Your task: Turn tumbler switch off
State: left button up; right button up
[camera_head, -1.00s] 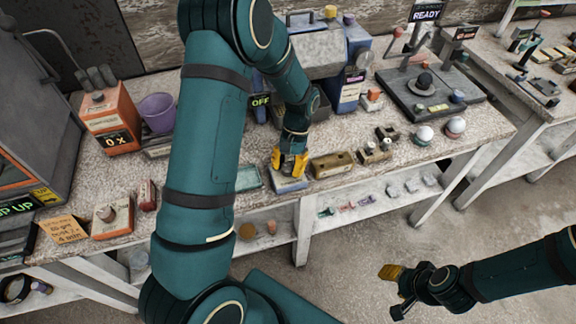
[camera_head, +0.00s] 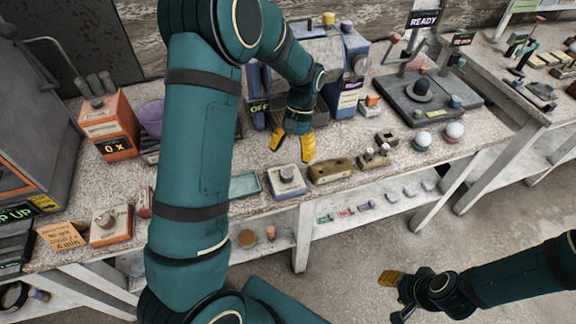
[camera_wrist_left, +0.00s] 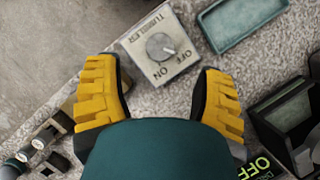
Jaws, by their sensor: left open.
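The tumbler switch (camera_head: 286,181) is a pale box with a round grey knob, near the front edge of the bench. In the left wrist view the tumbler switch (camera_wrist_left: 150,60) shows TUMBLER, OFF and ON lettering, and the knob's white mark seems to point toward OFF. My left gripper (camera_head: 292,153) is open and empty, above and behind the switch, apart from it. Its yellow fingers stand wide apart in the left wrist view. My right gripper (camera_head: 393,294) hangs over the floor at lower right, away from the bench; its opening is unclear.
A brass-coloured block (camera_head: 331,171) stands just right of the switch and a teal tray (camera_head: 244,185) just left. A screen reading OFF (camera_head: 260,107) is behind. An orange box (camera_head: 109,125) stands at left. My left arm hides part of the bench.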

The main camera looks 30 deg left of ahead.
pick_arm(q)
jog(key=v, duration=0.4)
jog(key=shift+w+r, duration=0.1)
jog(key=shift+r, duration=0.3)
